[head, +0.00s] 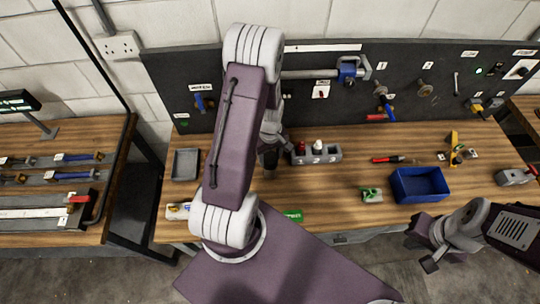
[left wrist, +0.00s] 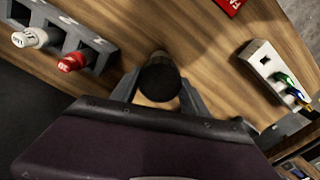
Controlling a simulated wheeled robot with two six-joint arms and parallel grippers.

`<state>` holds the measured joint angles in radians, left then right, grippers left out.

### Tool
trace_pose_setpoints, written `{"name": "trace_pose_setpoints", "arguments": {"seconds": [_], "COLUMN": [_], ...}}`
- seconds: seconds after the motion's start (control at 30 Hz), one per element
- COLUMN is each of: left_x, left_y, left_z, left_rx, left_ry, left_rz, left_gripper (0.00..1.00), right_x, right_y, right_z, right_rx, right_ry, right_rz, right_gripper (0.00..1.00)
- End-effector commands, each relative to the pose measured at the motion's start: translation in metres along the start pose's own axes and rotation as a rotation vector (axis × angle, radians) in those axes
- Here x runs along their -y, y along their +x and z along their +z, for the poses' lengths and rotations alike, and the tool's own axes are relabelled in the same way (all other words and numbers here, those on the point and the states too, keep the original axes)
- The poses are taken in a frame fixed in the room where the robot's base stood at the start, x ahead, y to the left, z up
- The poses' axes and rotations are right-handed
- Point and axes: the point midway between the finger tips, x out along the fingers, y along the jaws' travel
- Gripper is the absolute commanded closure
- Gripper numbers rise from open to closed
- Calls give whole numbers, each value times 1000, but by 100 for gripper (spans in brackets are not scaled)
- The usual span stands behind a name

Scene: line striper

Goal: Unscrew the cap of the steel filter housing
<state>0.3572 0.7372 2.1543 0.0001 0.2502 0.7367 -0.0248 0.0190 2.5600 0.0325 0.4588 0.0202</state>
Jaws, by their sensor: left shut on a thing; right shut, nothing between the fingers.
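A dark, round-topped cylindrical piece (left wrist: 160,80) sits between the fingers of my left gripper (left wrist: 158,92). It also shows in the head view (head: 270,160), standing over the bench left of the grey numbered block. It appears to be the capped top of the filter housing; where cap and body meet is hidden by my fingers and arm. My left gripper (head: 271,148) is shut on it from above. My right gripper (head: 422,255) is shut and empty, in front of the bench at the lower right.
The grey numbered block (head: 325,158) holds a red-topped and a white-topped piece close right of my left gripper. A grey tray (head: 187,164) stands left, a blue bin (head: 419,185) right. The dark pegboard (head: 225,85) rises behind. Bare bench lies around the block's front.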

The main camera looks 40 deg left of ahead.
Motion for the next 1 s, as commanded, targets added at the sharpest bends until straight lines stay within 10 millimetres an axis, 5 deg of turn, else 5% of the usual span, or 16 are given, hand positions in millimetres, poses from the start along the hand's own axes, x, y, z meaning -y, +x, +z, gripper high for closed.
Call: {"name": "trace_pose_setpoints", "arguments": {"seconds": [0.27, 0.5, 0.8, 1.0], "left_x": [0, 0, 0, 0], "left_y": [0, -1, 0, -1], "left_z": [0, 0, 0, 0], "left_rx": [0, 0, 0, 0], "left_ry": [-33, -386, -432, -749], "left_rz": [0, 0, 0, 0], "left_gripper": [96, 96, 96, 96], "right_x": [0, 0, 0, 0], "right_y": [0, -4, -5, -8], "right_z": [0, 0, 0, -1], "right_rx": [0, 0, 0, 0], "right_ry": [0, 0, 0, 0], "right_rz": [0, 0, 0, 0], "right_gripper": [100, 100, 100, 100]}}
